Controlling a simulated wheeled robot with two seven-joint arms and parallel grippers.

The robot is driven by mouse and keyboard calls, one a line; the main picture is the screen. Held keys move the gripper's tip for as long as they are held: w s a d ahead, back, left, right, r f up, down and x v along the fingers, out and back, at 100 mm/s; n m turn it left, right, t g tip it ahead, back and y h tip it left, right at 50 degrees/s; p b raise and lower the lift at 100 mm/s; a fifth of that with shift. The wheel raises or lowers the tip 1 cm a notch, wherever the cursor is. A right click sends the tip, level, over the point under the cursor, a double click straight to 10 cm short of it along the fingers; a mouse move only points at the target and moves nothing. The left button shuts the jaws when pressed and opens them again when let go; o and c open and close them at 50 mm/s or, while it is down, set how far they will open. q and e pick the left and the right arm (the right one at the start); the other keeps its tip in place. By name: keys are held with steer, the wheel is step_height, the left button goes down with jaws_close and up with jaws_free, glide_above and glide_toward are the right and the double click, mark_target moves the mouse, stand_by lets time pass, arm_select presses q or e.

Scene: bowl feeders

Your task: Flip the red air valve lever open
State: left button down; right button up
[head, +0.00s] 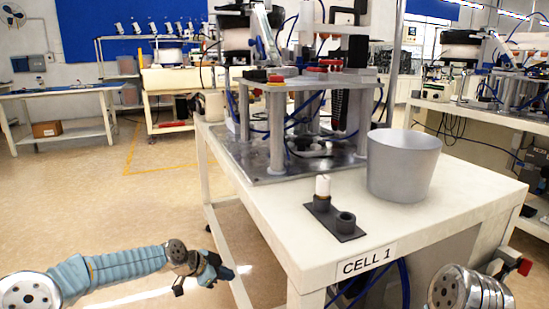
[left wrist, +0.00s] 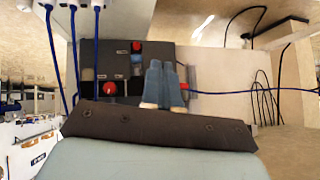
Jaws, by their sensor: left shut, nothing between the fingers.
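In the left wrist view a dark panel (left wrist: 157,56) carries several red parts. A small red piece (left wrist: 184,86) shows just right of my fingers, beside a grey fitting; it may be the air valve lever, but its position is too small to read. A round red knob (left wrist: 108,88) sits left of the fingers, and another red part (left wrist: 136,46) is higher up. My left gripper (left wrist: 161,64) is shut and empty in front of the panel; contact cannot be told. In the head view the left gripper (head: 222,271) is left of the table's front leg.
The white table (head: 290,225) marked CELL 1 holds a grey bowl (head: 403,165), a dark two-socket fixture (head: 335,222) and the feeder machine (head: 290,85). Blue hoses hang below its front edge. A red-and-black part (head: 524,266) shows at lower right. Floor at left is clear.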

arm_select(q)
steer(key=s+d+f+n+g+p, duration=0.1)
steer(key=s+d+f+n, duration=0.15)
steer(key=s+f, duration=0.3)
steer(key=s+d+f+n+g+y+p, duration=0.1)
steer(key=s+d+f+n, duration=0.15)
steer(key=s+f, duration=0.35)
steer(key=s+d+f+n+g, duration=0.1)
steer(key=s+f+n, duration=0.25)
steer(key=s, duration=0.35)
steer(key=s+a+f+n+g+y+p, duration=0.1)
steer(key=s+f+n, duration=0.2)
steer(key=s, duration=0.5)
steer(key=s+a+f+n+y, duration=0.1)
steer(key=s+n, duration=0.3)
steer(key=s, duration=0.5)
steer(key=shift+s+a+f+g+p, duration=0.15)
steer(key=shift+a+f+g+p, duration=0.25)
steer(key=shift+a+f, duration=0.4)
steer(key=shift+d+f, duration=0.1)
